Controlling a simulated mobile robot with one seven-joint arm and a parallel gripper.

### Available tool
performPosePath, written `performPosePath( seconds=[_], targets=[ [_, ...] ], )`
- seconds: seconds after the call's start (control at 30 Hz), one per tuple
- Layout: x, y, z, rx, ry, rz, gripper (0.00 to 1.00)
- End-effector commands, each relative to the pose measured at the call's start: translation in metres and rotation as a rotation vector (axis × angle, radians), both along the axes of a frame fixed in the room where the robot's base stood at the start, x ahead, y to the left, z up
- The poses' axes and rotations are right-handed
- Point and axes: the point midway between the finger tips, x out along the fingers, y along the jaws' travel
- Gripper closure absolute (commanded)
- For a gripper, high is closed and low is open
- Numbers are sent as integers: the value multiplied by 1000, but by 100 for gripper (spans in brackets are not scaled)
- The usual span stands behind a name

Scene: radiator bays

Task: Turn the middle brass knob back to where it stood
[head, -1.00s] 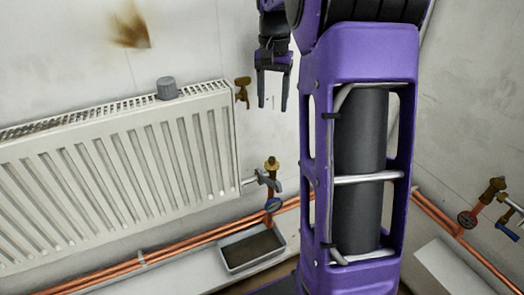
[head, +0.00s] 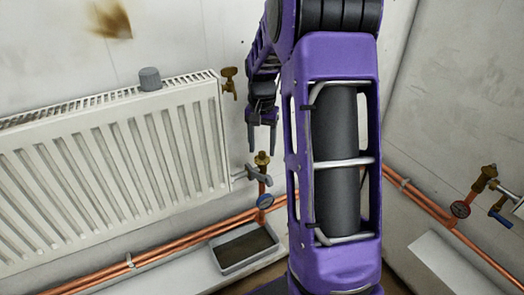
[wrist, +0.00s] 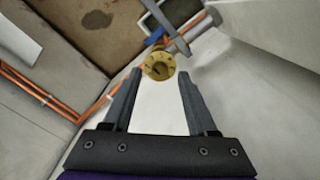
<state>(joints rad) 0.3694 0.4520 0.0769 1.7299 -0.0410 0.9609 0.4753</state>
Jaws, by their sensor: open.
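A round brass knob (head: 262,159) tops the valve at the radiator's lower right corner. It lies between two other brass fittings in the head view. The wrist view shows this knob (wrist: 160,66) face on, with dark marks and a darker centre; I cannot read its setting for sure. My gripper (head: 262,147) points down just above the knob, its jaws open and empty. In the wrist view the fingertips of my gripper (wrist: 160,74) stand left and right of the knob, with gaps on both sides. I see no contact.
The white radiator (head: 110,170) is left, with a grey cap (head: 150,79) and a brass fitting (head: 228,82) near its top. A grey tray (head: 222,266) sits below the valve. A blue-handled brass valve (head: 488,175) is at right. Copper pipes (head: 110,275) run along the wall.

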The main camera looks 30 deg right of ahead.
Motion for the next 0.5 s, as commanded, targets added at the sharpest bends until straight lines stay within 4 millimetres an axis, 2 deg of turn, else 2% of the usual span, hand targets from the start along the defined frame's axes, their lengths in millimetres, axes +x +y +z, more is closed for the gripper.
performPosePath(
  seconds=[0.13,0.4,0.43,0.5],
  targets=[
    [0,0,-10,1,1,0,42],
    [0,0,-11,0,0,1,42],
    [0,0,-11,0,0,1,44],
    [0,0,-11,0,0,1,56]
  ],
)
